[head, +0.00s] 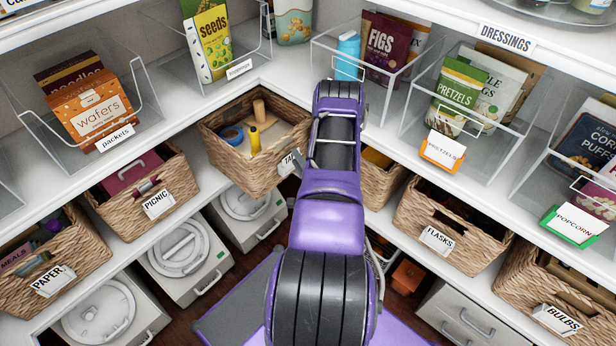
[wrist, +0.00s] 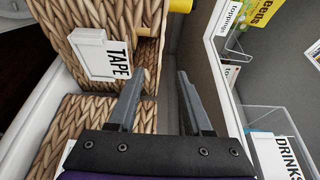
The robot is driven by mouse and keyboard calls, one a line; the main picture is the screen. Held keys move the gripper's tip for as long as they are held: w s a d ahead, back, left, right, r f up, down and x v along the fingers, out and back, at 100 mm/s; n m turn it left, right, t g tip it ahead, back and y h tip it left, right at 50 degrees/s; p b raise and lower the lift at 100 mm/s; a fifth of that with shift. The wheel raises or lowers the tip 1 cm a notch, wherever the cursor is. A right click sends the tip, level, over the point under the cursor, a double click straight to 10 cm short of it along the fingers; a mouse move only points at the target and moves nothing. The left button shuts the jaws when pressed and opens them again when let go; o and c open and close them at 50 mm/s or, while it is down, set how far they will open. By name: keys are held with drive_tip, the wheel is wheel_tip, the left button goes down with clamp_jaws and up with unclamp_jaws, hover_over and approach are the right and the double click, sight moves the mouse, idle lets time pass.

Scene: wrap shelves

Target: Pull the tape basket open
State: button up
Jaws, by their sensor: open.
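The tape basket (head: 240,165) is woven and sits at the inner corner of the shelves. Its top shows from under the shelf above, with a blue roll (head: 231,135), a yellow item (head: 254,139) and a wooden piece (head: 259,110) inside. In the wrist view its woven front (wrist: 75,20) carries the white TAPE label (wrist: 104,56). My gripper (wrist: 160,78) is open, with nothing between its fingers that I can see gripped. Its left finger overlaps the basket's front by the handle gap; contact is unclear. In the head view my arm hides most of the gripper.
The picnic basket (head: 140,200) stands to the left and the flasks basket (head: 450,225) to the right. Another basket (head: 378,185) is partly behind my arm. Lidded bins (head: 182,255) stand below. Clear bins (head: 365,60) with packets sit on the shelf above.

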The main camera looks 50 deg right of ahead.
drive_tip(key=v, duration=0.8)
drive_tip(key=shift+s, duration=0.3)
drive_tip(key=shift+w+a, duration=0.1)
